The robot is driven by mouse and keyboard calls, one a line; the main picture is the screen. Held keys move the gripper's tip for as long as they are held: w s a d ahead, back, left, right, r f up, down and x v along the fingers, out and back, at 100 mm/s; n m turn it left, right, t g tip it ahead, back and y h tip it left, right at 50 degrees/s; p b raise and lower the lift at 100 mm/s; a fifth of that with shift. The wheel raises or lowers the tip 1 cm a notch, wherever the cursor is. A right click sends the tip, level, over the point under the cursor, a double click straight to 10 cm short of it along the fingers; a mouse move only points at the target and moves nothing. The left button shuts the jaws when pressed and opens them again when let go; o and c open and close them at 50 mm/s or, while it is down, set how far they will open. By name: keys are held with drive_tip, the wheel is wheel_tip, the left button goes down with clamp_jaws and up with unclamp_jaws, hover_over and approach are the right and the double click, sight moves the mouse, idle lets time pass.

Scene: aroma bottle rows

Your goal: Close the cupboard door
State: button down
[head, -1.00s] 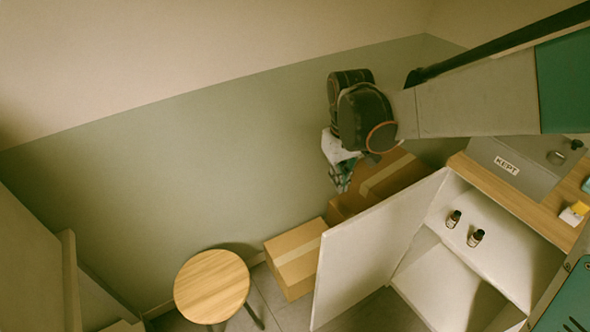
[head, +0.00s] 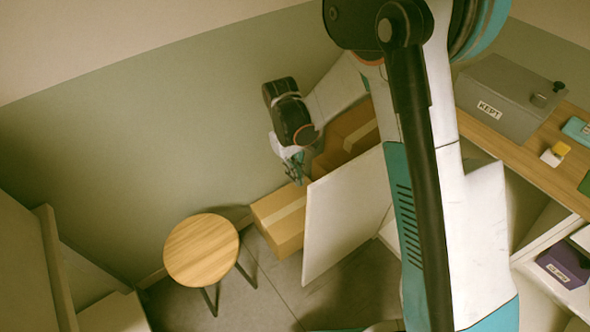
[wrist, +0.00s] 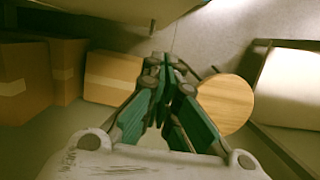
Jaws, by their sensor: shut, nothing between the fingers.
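The white cupboard door (head: 345,215) stands open in the head view, sticking out to the left of the cupboard (head: 545,222). My arm covers the hinge side of the door and most of the cupboard's inside. My gripper (head: 298,178) is shut and empty. It is just left of the door's upper outer corner in the picture; I cannot tell whether it touches the door. In the wrist view my gripper (wrist: 168,68) has its fingers together with nothing between them. A pale panel edge at the top of that view may be the door.
A round wooden stool (head: 200,250) and a cardboard box (head: 278,222) stand left of the door. A grey box labelled KEPT (head: 500,98) sits on the wooden counter (head: 480,130). Open floor lies below the door.

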drive_tip(key=s+d+f+b, duration=0.2)
drive_tip(key=s+f, duration=0.2)
drive_tip(key=shift+s+d+f+b, duration=0.2)
drive_tip(key=shift+d+f+b, duration=0.05)
drive_tip(key=shift+d+b, duration=0.1)
idle(0.3)
